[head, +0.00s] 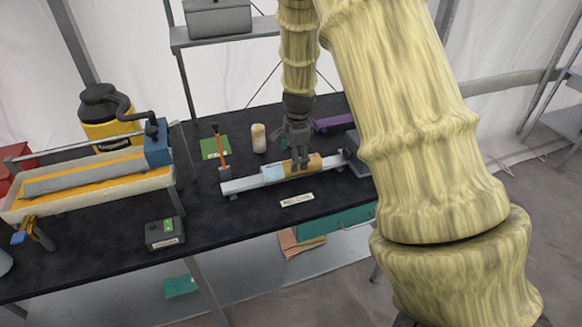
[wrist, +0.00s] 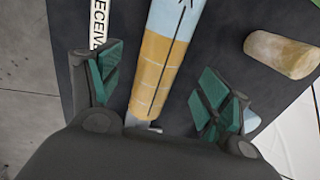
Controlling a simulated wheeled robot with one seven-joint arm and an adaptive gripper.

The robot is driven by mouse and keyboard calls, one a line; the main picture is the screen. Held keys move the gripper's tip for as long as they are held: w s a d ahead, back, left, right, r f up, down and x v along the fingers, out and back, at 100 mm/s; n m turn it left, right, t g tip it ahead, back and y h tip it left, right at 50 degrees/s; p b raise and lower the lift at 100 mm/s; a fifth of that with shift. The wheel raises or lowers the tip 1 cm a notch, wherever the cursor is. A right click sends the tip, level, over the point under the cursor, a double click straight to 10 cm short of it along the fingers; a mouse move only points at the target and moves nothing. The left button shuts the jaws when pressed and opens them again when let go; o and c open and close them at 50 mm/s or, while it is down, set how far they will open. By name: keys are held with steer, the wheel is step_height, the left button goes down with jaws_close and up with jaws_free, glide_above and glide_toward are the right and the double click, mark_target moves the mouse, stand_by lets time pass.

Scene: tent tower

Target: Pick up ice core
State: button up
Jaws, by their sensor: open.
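The ice core (head: 272,175) lies along a pale rail (head: 238,186) on the black table. It has a light blue part marked with a dark arrow line and a yellow-orange banded part; in the wrist view (wrist: 158,62) it runs between my fingers. My gripper (head: 299,163) points down over the yellow-orange part. In the wrist view my gripper (wrist: 158,92) is open, with one green-padded finger on each side of the core and a gap on both sides. Whether the fingertips are level with the core or above it, I cannot tell.
A tan cylinder (head: 258,138) stands behind the rail. An orange-handled tool (head: 220,150) is at the rail's left end. A white label (head: 297,200) lies in front. A grey box (head: 165,233) and a long tray (head: 20,212) are left. Bare table lies between.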

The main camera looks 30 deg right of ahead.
steer(key=shift+s+a+f+p, duration=0.1)
steer(key=shift+a+f+p, duration=0.05)
steer(key=shift+f+p, duration=0.2)
steer(key=f, duration=0.1)
steer(key=w+f+p, duration=0.1)
steer(key=shift+f, duration=0.35)
steer(key=shift+f+p, duration=0.4)
steer(key=shift+f, duration=0.45)
steer(key=c, duration=1.5)
steer(key=shift+w+r, duration=0.1)
steer(key=shift+r, duration=0.1)
